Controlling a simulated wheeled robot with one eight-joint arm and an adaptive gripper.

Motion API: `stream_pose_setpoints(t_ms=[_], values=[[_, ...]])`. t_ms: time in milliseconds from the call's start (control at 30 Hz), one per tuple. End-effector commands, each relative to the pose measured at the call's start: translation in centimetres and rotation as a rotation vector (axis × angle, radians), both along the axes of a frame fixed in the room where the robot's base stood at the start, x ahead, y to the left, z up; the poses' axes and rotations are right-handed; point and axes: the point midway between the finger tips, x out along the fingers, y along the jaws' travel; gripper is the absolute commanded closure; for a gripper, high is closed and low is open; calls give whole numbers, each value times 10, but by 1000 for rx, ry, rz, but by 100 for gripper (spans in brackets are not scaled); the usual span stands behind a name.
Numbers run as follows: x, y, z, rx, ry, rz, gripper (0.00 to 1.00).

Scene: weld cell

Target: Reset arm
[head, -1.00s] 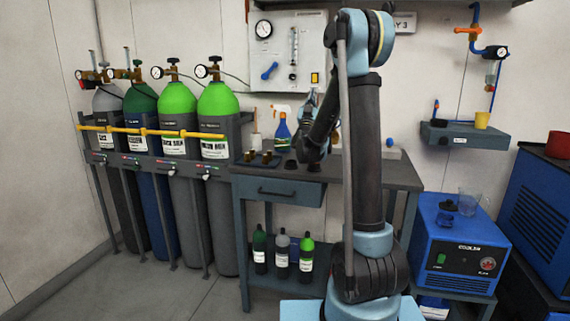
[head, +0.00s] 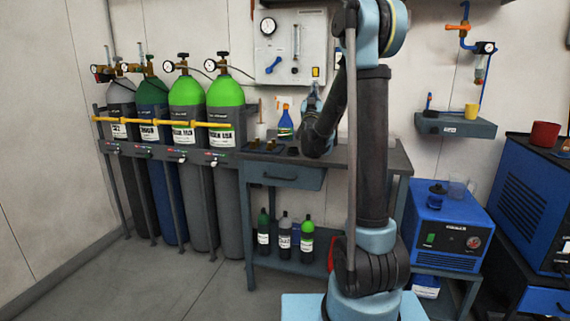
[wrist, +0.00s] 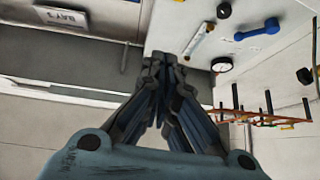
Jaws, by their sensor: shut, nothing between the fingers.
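My gripper shows in the wrist view (wrist: 160,62), its fingers drawn together with nothing between them. In that view it points toward the wall with the gauge panel (wrist: 225,30). In the head view my arm stands upright in front of the workbench (head: 340,158), its forearm bent down and back toward the bench. There the gripper end is small and partly hidden behind my forearm, near the lower edge of the gauge panel (head: 275,68).
Several gas cylinders (head: 228,92) stand in a rack at the left. A spray bottle (head: 285,122) is on the bench, and small bottles (head: 307,240) are on its lower shelf. A blue cooler (head: 450,230) and a wall shelf (head: 455,127) with a yellow cup (head: 471,111) are at the right. Floor is clear front left.

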Motion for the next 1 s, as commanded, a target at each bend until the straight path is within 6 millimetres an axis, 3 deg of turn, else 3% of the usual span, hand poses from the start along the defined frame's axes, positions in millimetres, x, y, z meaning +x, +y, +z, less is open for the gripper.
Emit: stream_pose_setpoints(t_ms=[267, 467, 767, 1000], values=[[-9, 4, -4, -22, 121, 75, 100], [-26, 11, -19, -41, 284, 159, 100], [-78, 17, -71, -55, 608, 277, 100], [-140, 11, -128, -42, 884, 326, 100]])
